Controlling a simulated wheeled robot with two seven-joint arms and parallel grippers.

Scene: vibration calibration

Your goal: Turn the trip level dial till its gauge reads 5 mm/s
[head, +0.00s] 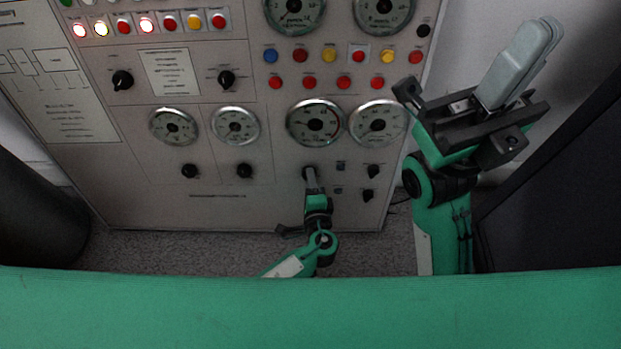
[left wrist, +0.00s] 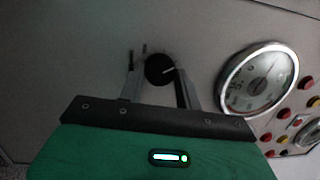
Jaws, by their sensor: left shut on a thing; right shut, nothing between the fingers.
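The dial (left wrist: 160,69) is a round black knob with a pale pointer line, low on the grey panel. My left gripper (head: 310,177) is shut on it, one finger on each side in the left wrist view. In the head view the gripper mostly hides the knob. A round gauge (head: 315,123) with a white face and some red on its scale sits just above; it also shows in the left wrist view (left wrist: 258,79). Its figures are too small to read surely. My right gripper (head: 543,35) is shut and empty, raised at the right, apart from the panel.
Another gauge (head: 378,122) stands close on the right. Small black knobs (head: 374,171) sit right of my left gripper, and two more knobs (head: 244,171) at left. Coloured buttons (head: 309,83) line the panel above. Clear floor (head: 180,245) lies below the panel.

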